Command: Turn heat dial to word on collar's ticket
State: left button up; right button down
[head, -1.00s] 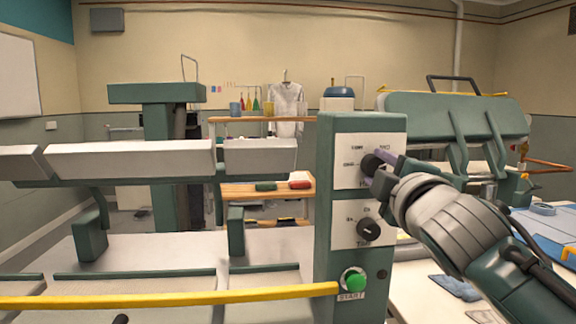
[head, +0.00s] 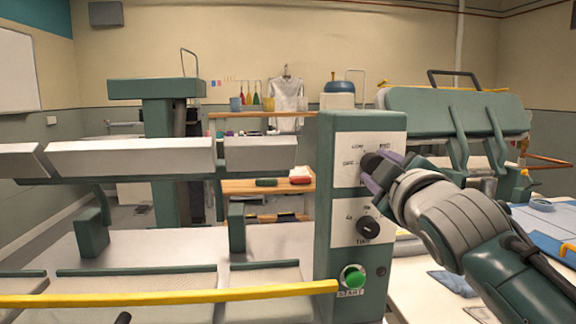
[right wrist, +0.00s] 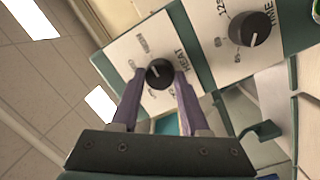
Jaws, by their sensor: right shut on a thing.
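The black heat dial (head: 370,163) sits on the upper white plate of the green control box, and it also shows in the right wrist view (right wrist: 159,74). My right gripper (head: 379,172) has its purple fingers on either side of the dial and is shut on it. LOW, MED and OFF are printed around the dial; the print below it is partly hidden by the fingers. The pointer's exact direction is hard to tell. No collar or readable ticket can be made out. My left gripper is not in view.
The black time dial (head: 368,229) is just below, close to my right wrist. Under it is the green START button (head: 353,277). A yellow bar (head: 170,297) crosses the front left. A second green press (head: 455,112) stands behind right. A white shirt (head: 287,96) hangs at the back.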

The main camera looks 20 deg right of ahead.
jog(key=shift+c, duration=2)
grip_release()
jog(key=v, duration=1)
jog(key=shift+b, duration=0.3)
